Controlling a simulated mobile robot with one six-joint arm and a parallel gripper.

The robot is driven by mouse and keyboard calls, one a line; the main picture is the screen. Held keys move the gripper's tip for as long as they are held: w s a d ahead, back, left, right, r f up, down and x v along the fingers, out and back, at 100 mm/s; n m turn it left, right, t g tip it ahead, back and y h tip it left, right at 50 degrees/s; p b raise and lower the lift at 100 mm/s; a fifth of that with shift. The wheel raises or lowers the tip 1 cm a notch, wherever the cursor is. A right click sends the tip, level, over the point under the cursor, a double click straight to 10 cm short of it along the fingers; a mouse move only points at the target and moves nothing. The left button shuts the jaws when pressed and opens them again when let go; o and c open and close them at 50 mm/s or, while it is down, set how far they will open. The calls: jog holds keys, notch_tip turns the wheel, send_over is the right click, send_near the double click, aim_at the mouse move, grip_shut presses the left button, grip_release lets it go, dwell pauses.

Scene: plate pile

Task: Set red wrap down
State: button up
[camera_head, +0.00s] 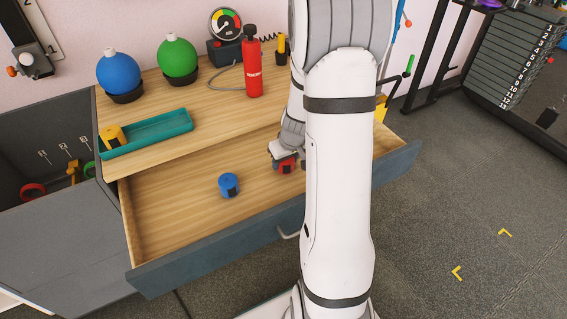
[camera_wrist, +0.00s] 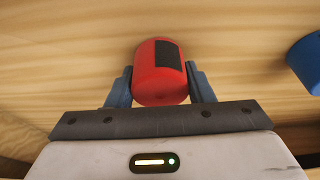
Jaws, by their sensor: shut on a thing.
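The red wrap (camera_head: 286,166) is a short red roll with a black patch, low inside the open drawer (camera_head: 170,205). It also shows in the wrist view (camera_wrist: 158,85), between the two blue-grey fingers. My gripper (camera_head: 283,160) is shut on it; the wrist view shows a finger on each side (camera_wrist: 160,88). I cannot tell whether the wrap touches the drawer floor. My arm hides the drawer's right part in the head view.
A blue wrap (camera_head: 228,185) stands on the drawer floor left of my gripper. A teal tray (camera_head: 150,133) with a yellow wrap (camera_head: 112,136) lies on the wooden top. Blue and green balls and a red pump stand behind. The drawer's left floor is clear.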

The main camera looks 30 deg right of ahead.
jog(key=shift+f, duration=0.15)
jog(key=o, duration=1)
jog(key=shift+c, duration=0.2)
jog(key=shift+r, duration=0.2)
jog(key=shift+r, duration=0.35)
jog(key=p+v, duration=0.5)
jog(key=v, duration=0.6)
jog(key=s+a+r+g, duration=0.1)
jog(key=s+a+r, duration=0.3)
jog(key=s+a, duration=0.3)
jog(key=s+a+r+g, duration=0.1)
jog(key=s+a+r, duration=0.3)
jog(key=s+a, duration=0.4)
jog(key=shift+s+r, duration=0.4)
jog(key=shift+s, duration=0.05)
